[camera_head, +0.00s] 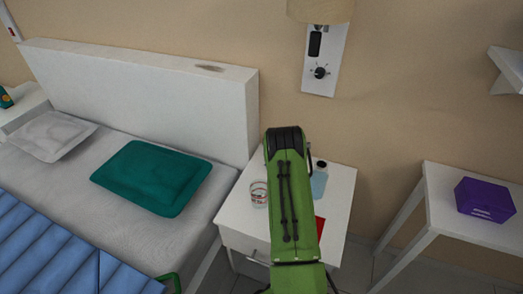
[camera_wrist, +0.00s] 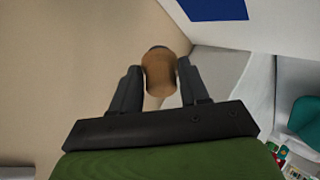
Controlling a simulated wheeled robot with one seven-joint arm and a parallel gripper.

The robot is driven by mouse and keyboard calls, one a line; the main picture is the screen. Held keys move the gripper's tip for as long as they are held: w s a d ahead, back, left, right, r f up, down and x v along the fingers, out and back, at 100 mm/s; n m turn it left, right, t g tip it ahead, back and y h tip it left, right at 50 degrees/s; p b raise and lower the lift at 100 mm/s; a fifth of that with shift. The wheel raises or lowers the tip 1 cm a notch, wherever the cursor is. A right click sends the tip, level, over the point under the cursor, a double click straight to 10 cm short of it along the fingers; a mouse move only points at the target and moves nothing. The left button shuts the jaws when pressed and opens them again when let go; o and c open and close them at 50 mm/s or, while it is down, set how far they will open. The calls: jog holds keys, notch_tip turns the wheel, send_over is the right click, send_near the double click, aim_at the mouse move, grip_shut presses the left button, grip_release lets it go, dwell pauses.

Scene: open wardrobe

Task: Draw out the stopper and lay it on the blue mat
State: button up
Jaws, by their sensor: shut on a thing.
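My gripper (camera_wrist: 161,88) is shut on a brown, cork-like stopper (camera_wrist: 160,72), which shows between the two dark fingers in the wrist view. No bottle shows around the stopper there. A flat dark blue rectangle, which looks like the blue mat (camera_wrist: 214,9), lies on a white surface at the top right of the wrist view, apart from the stopper. In the head view my green arm reaches over the white nightstand and hides the gripper, the stopper and part of the nightstand top. A pale blue bottle (camera_head: 319,182) stands just right of my arm.
On the nightstand (camera_head: 338,203), a small patterned glass (camera_head: 259,194) stands left of my arm and a red thing (camera_head: 320,227) is partly hidden by it. The bed with a teal pillow (camera_head: 152,177) is left. A purple box (camera_head: 485,199) sits on a table at right.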

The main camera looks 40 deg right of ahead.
jog(key=shift+d+f+b, duration=0.1)
jog(key=shift+f+b, duration=1.3)
jog(key=shift+f, duration=1.85)
jog(key=o, duration=1.6)
jog(key=shift+c, duration=0.2)
jog(key=shift+r, duration=0.1)
notch_tip(320, 180, up, 7)
jog(key=s+a+p, duration=0.2)
jog(key=p, duration=0.4)
jog(key=shift+s+a, duration=0.15)
jog(key=shift+s, duration=0.15)
jog(key=shift+r, duration=0.1)
